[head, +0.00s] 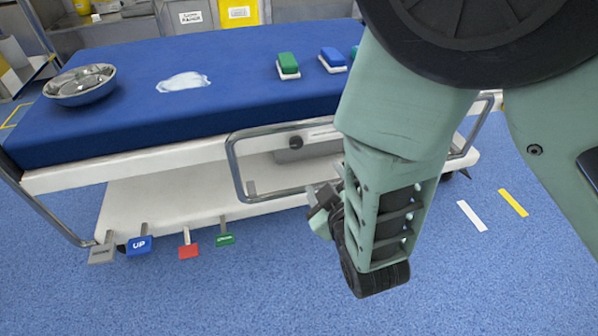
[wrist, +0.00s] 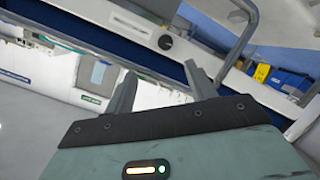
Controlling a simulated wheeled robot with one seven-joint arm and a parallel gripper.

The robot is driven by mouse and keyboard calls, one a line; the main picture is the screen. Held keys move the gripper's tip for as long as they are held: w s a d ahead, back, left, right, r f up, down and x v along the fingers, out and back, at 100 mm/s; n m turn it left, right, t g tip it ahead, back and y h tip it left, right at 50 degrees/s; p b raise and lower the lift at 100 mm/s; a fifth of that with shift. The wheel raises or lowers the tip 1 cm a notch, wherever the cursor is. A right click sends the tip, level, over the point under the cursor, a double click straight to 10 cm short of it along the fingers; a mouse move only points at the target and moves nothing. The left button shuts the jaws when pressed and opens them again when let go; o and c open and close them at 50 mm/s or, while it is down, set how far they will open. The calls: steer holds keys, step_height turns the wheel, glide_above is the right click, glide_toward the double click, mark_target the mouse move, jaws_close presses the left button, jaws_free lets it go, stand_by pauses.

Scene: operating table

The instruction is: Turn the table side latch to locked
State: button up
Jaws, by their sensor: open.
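The operating table (head: 110,158) has a blue top and a white side. A round dark knob (head: 295,142), which looks like the side latch, sits on that white side behind the bent metal side rail (head: 236,168). The knob also shows in the wrist view (wrist: 165,42), beyond my fingertips. I cannot tell which position it is set to. My gripper (head: 318,196) is low beside the table, below and slightly right of the knob.
A steel bowl (head: 80,86), a white cloth (head: 184,82), a green brush (head: 288,66) and a blue brush (head: 332,60) lie on top. Several pedals, including a blue UP pedal (head: 139,245) and a red one (head: 188,250), jut out below.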

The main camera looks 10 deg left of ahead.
step_height(320, 180, down, 5)
steer(key=n+t+y+b, duration=0.1)
steer(key=n+t+b, duration=0.1)
steer(key=b, duration=0.8)
glide_toward(298, 145)
steer(key=shift+n+t+y, duration=0.3)
steer(key=shift+n+y, duration=0.1)
steer(key=x, duration=0.5)
steer(key=f+x, duration=0.1)
steer(key=x, duration=0.1)
steer(key=shift+w+a, duration=0.1)
steer(key=shift+w, duration=0.3)
steer(key=shift+w+a+r, duration=0.1)
steer(key=shift+w+a, duration=0.1)
steer(key=shift+w, duration=0.35)
steer(key=c, duration=1)
